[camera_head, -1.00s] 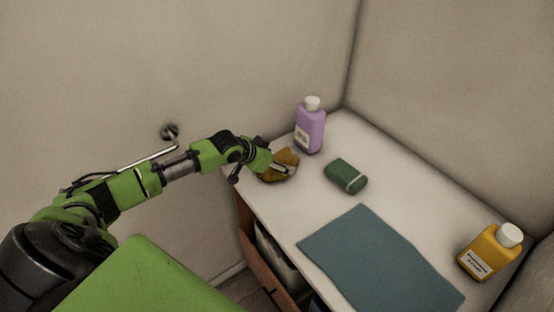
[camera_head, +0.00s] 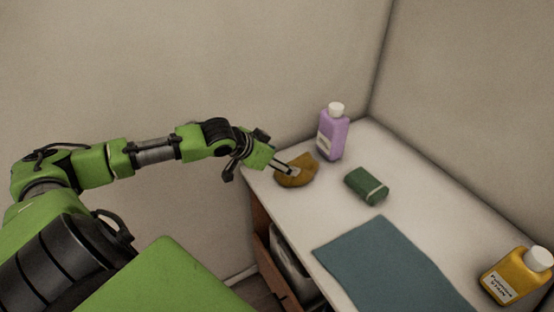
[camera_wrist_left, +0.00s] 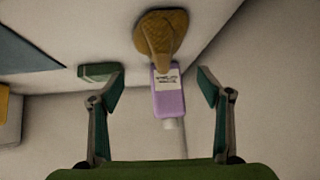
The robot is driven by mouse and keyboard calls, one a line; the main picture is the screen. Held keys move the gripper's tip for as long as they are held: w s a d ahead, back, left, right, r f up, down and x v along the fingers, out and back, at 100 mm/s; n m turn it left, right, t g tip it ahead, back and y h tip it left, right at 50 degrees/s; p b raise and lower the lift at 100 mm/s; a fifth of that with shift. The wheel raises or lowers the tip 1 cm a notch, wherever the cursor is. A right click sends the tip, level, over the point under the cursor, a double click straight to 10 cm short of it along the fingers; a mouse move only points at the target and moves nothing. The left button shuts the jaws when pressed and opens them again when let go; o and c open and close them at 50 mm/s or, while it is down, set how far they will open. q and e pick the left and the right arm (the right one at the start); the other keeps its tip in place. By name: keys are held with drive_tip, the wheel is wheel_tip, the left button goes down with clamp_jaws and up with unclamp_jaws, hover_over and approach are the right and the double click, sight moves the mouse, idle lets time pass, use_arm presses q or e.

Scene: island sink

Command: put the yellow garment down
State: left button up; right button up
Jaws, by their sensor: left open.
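The yellow garment (camera_head: 297,172), a crumpled mustard-brown bundle, lies on the white countertop near its far left corner. It also shows in the left wrist view (camera_wrist_left: 161,33), beyond the fingertips. My left gripper (camera_head: 284,168) is beside the garment, at its left. In the left wrist view my left gripper (camera_wrist_left: 160,82) has its two fingers wide apart with nothing held between them. My right gripper is in neither view.
A purple bottle (camera_head: 332,135) stands just behind the garment. A green block-like item (camera_head: 366,186) lies to its right. A teal cloth (camera_head: 390,265) lies flat in front, and a yellow bottle (camera_head: 516,277) stands at the right. Walls close the back and right.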

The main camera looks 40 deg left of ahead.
use_arm(q)
drive_tip(key=shift+v, duration=1.1)
drive_tip(key=shift+f, duration=0.1)
